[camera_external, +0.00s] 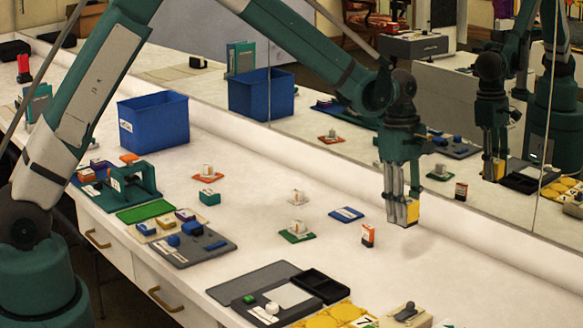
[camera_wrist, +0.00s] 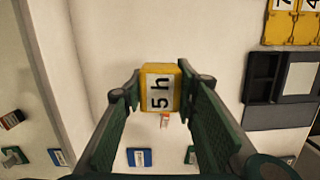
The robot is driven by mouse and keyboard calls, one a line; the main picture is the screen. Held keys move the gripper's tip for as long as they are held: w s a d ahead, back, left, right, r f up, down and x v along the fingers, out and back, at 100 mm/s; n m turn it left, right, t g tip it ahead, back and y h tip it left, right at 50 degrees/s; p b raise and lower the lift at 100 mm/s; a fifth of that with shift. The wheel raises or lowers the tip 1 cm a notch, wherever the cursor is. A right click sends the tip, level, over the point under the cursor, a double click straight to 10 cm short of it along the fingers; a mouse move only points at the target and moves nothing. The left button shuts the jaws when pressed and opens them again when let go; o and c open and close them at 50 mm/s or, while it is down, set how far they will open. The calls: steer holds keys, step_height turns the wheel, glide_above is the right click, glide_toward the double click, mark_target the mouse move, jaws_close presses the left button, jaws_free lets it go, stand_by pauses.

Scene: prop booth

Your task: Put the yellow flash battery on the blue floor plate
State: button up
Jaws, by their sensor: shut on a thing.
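The yellow flash battery (camera_external: 412,211), a block with a white label reading "5 h" in the wrist view (camera_wrist: 160,88), is between the fingers of my gripper (camera_external: 401,208). My gripper (camera_wrist: 160,92) is shut on it and holds it above the white table; a shadow lies below. The blue floor plate (camera_external: 347,214) lies flat on the table, left of my gripper in the external view, with a pale label and nothing on it. The plate also shows in the wrist view (camera_wrist: 139,157), below the battery.
An orange-and-white block (camera_external: 368,235) stands between plate and gripper. A green plate (camera_external: 297,236) and a red plate (camera_external: 208,177) carry pale objects. A blue bin (camera_external: 154,123) stands at left. Black trays (camera_external: 320,285) lie in front. A mirror (camera_external: 330,100) runs along the back.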

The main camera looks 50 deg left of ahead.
steer(key=w+a, duration=0.3)
steer(key=a, duration=1)
steer(key=w+a+p, duration=0.1)
steer(key=w+a, duration=0.3)
steer(key=a, duration=1)
steer(key=shift+w+a+r+n, duration=0.2)
steer(key=shift+a+r+n, duration=0.05)
steer(key=shift+n, duration=0.15)
glide_above(348, 214)
steer(key=shift+s+a+f, duration=0.1)
steer(key=shift+a+f, duration=0.05)
steer(key=shift+f, duration=1.4)
steer(key=shift+a+f, duration=0.1)
steer(key=shift+f, duration=1.45)
steer(key=shift+f, duration=0.15)
steer(key=shift+f+b, duration=0.45)
steer(key=shift+f, duration=1.3)
steer(key=shift+f, duration=0.1)
steer(key=o, duration=1.1)
steer(key=shift+c, duration=0.2)
